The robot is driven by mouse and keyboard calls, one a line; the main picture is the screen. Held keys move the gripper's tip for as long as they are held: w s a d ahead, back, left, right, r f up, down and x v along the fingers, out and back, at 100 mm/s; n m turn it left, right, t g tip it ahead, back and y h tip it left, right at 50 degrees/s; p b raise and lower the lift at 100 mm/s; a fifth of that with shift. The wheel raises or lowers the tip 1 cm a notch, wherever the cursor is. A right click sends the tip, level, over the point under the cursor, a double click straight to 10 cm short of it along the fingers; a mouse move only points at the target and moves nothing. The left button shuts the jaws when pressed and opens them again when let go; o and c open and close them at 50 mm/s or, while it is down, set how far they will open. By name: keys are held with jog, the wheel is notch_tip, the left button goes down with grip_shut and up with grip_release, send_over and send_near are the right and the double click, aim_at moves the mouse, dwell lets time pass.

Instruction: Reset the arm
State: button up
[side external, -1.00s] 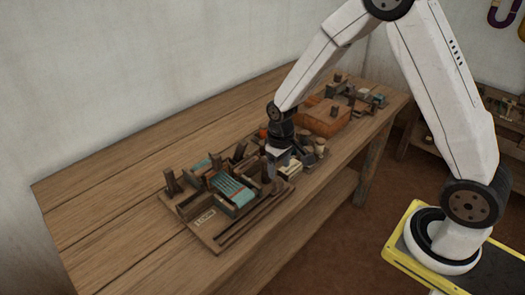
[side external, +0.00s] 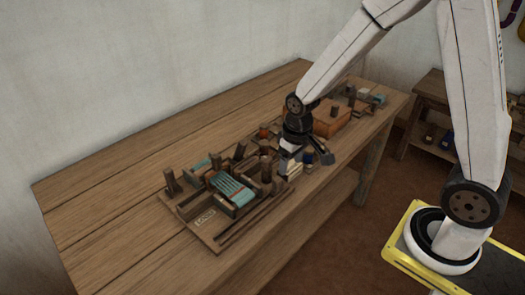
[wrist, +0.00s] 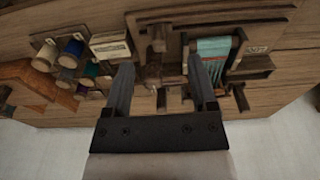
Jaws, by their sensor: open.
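My gripper (wrist: 162,85) is open in the wrist view, with its two grey fingers apart and nothing held between them. In the side external view my gripper (side external: 304,165) is over the table near its front edge, to the right of the small handloom model. The loom (side external: 200,220) sits on a wooden board and carries teal threads (side external: 232,189). The teal threads also show in the wrist view (wrist: 213,48), beyond the right finger. The gap between the fingers looks onto the loom's wooden parts. My arm hides part of the table behind it.
The wooden table (side external: 120,170) is clear at the left and back. An orange-brown box (side external: 333,119) stands right of my gripper. Spools of thread (wrist: 72,48) and a pale box (wrist: 110,45) lie left in the wrist view. A shelf (side external: 440,105) stands at the right.

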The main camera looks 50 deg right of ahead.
jog(key=s+a+r+t, duration=0.1)
jog(key=s+r, duration=0.2)
jog(key=s, duration=0.5)
jog(key=shift+r+t, duration=0.3)
